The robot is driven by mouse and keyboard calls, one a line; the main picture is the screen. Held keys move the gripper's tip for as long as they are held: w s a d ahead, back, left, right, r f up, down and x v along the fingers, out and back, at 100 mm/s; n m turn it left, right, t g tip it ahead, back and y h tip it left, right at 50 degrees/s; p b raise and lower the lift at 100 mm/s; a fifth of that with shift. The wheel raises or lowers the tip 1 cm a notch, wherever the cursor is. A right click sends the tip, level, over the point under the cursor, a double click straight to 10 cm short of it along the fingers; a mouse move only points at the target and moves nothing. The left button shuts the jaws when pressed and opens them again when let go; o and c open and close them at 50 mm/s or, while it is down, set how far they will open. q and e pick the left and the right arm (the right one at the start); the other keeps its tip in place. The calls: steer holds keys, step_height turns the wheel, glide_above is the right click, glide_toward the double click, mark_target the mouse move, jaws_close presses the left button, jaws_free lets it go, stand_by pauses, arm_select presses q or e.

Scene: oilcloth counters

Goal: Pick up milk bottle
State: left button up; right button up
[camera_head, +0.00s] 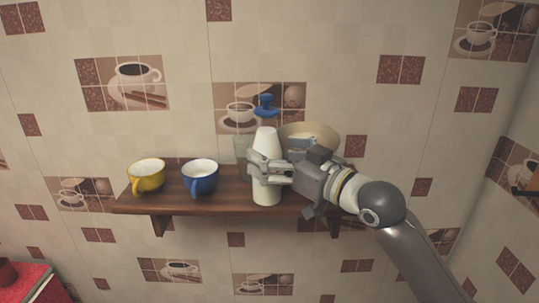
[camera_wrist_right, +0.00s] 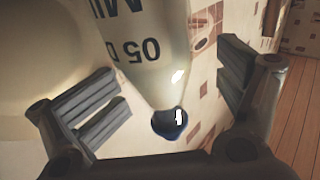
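The milk bottle (camera_head: 267,190) is white and stands upright on the wooden shelf. In the right wrist view the bottle (camera_wrist_right: 148,50) appears upside down, with dark lettering and a dark blue cap (camera_wrist_right: 170,124). My right gripper (camera_head: 268,168) reaches in from the right at the bottle's middle and hides part of it. In the wrist view its two fingers (camera_wrist_right: 172,95) are spread wide on either side of the bottle, with visible gaps, so it is open. My left gripper is not in view.
The wooden shelf (camera_head: 225,200) also holds a yellow cup (camera_head: 147,177) and a blue cup (camera_head: 200,178) to the left. A glass vessel (camera_head: 243,150) stands close behind the bottle. A beige bowl (camera_head: 318,133) is behind my gripper. The tiled wall is behind.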

mark_target(270, 155)
steer(key=w+a+f, duration=0.2)
steer(key=w, duration=0.1)
steer(key=shift+w+f, duration=0.15)
steer(key=shift+s+d+r, duration=0.2)
steer(key=shift+s+d, duration=0.35)
steer(key=shift+d, duration=0.15)
steer(key=shift+c, duration=0.5)
steer(key=shift+a, duration=0.15)
steer(key=c, duration=0.5)
steer(key=shift+a, duration=0.1)
steer(key=shift+c, duration=1.1)
steer(key=shift+f, duration=0.1)
steer(key=c, duration=0.5)
steer(key=shift+c, duration=2.4)
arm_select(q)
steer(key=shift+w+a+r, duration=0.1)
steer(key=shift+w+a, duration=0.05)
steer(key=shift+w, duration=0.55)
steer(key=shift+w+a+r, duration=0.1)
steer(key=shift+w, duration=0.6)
arm_select(e)
steer(key=shift+r, duration=0.2)
